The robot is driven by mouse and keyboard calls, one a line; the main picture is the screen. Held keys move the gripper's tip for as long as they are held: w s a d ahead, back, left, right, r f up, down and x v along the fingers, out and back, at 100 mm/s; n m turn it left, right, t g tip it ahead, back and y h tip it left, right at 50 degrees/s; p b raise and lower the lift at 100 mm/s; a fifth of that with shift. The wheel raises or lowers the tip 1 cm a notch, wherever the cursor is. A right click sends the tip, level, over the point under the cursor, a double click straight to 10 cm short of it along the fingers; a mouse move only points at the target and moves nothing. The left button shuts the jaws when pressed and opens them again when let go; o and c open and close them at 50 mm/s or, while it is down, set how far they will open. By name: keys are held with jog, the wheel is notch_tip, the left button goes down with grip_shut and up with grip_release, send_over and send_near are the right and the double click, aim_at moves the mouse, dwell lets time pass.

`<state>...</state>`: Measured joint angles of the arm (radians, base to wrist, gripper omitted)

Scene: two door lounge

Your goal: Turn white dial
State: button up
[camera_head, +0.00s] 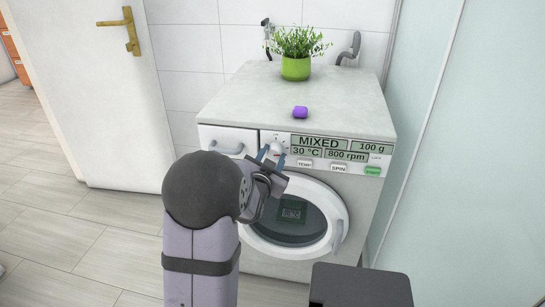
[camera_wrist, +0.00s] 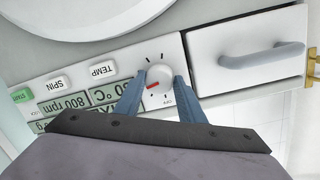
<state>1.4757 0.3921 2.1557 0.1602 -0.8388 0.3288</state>
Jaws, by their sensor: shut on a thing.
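The white dial (camera_head: 276,148) sits on the washing machine's front panel, between the drawer and the display. In the wrist view the dial (camera_wrist: 159,78) shows a red pointer mark toward its left side, with tick marks around it and "OFF" printed beside it. My gripper (camera_head: 270,154) reaches the panel from the front. In the wrist view its two blue fingers (camera_wrist: 158,88) stand on either side of the dial, shut on it. The display reads "MIXED", "30 °C", "800 rpm" and "100 g". My arm hides part of the machine's lower left front.
The washing machine (camera_head: 235,97) has a drawer with a grey handle (camera_head: 226,148) left of the dial and a round door (camera_head: 335,228) below. A white door (camera_head: 95,90) is at left.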

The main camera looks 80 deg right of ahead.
jog(key=o, duration=1)
jog(key=shift+o, duration=0.2)
jog(key=shift+a, duration=0.1)
jog(key=a+r, duration=0.1)
jog(key=a, duration=0.6)
